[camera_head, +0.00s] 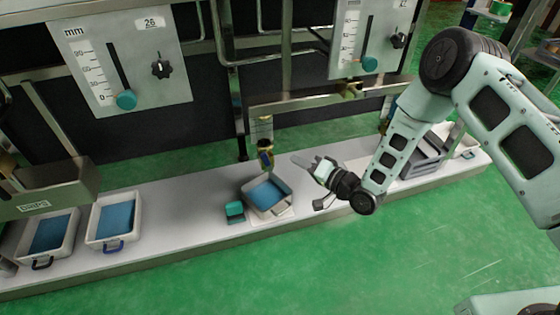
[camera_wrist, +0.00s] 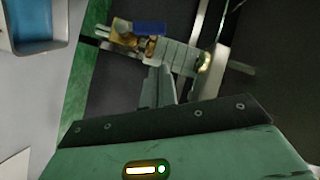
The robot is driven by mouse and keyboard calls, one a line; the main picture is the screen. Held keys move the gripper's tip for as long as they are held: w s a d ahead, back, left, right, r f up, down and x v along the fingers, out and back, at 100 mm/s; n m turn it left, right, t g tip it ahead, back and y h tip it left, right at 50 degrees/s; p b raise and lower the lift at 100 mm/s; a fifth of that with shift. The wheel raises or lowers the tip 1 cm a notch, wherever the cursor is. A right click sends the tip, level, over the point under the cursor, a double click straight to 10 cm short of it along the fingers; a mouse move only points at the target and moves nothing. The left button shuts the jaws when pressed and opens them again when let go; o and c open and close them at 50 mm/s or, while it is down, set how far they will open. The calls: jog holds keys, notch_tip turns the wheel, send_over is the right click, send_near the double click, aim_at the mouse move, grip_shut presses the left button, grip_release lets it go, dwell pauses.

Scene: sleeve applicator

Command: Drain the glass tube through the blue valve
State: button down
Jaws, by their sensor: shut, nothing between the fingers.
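The glass tube (camera_head: 262,130) is a short upright clear piece with scale marks, under a steel rail in the head view. The blue valve (camera_head: 265,157) is on brass fittings at its lower end. In the wrist view the blue valve handle (camera_wrist: 149,28) lies beside the brass body, and the marked glass tube (camera_wrist: 180,54) runs right to a brass end. My gripper (camera_head: 299,161) is right of the valve, pointing at it, apparently with a small gap. In the wrist view my gripper's fingers (camera_wrist: 158,82) are together and empty, just below the tube and valve.
A pale tray (camera_head: 284,210) with a blue inside sits below the valve, beside a small teal box (camera_head: 235,212). Two similar trays stand left on the white bench (camera_head: 180,220). Grey trays (camera_head: 428,160) are stacked right. A steel rail (camera_head: 310,101) crosses above my gripper.

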jog(key=d+m+g, duration=0.1)
jog(key=d+g, duration=0.2)
jog(key=d, duration=0.4)
jog(key=b, duration=0.6)
send_near(267, 161)
jog(key=shift+w+a+f, duration=0.7)
jog(key=shift+w+a, duration=1.5)
jog(key=shift+w, duration=0.35)
jog(key=shift+y, duration=0.3)
